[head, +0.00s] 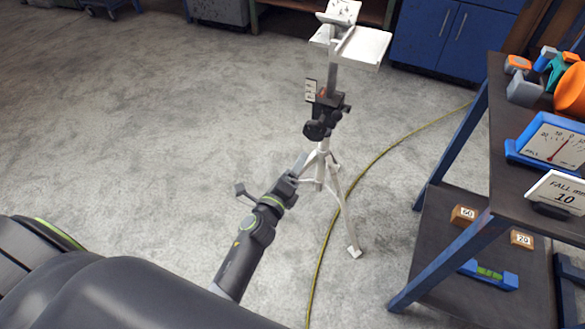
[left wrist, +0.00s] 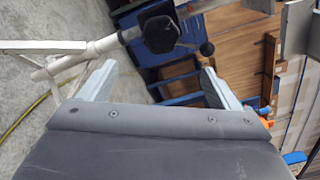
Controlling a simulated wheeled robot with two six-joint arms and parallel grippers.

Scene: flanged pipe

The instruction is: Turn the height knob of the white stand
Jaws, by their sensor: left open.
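The white stand (head: 330,170) is a tripod with a post and a flat top plate, upright on the floor in the head view. A black clamp block with a dark round height knob (head: 318,130) sits on its post. In the left wrist view the black knob (left wrist: 160,34) is beyond the fingertips at the top, with a small ball-ended lever to its right. My left gripper (head: 302,163) is just below the knob in the head view. In the left wrist view its fingers (left wrist: 158,82) are wide apart with nothing between them. My right gripper is not in view.
A dark shelf cart with blue legs (head: 466,240) stands at the right, holding a dial gauge (head: 553,143), a card and tools. A yellow cable (head: 350,190) runs along the floor behind the stand. Blue cabinets (head: 455,38) are at the back. The floor left of the stand is clear.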

